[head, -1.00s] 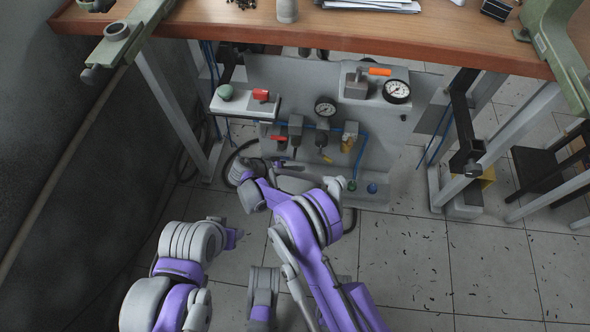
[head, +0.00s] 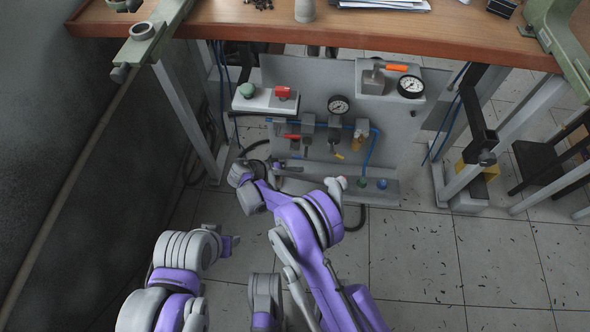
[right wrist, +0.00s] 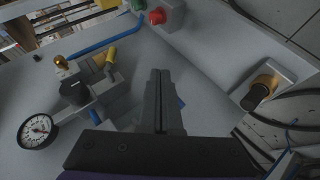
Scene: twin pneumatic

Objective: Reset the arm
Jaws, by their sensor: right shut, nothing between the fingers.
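My right arm reaches forward in the middle of the head view, and its gripper (head: 281,167) is low in front of the grey pneumatic panel (head: 270,75). The gripper is small and partly hidden there. In the right wrist view its two black fingers (right wrist: 160,74) lie together with nothing between them.
A dark chair (head: 545,163) stands at right. Tiled floor in front is open.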

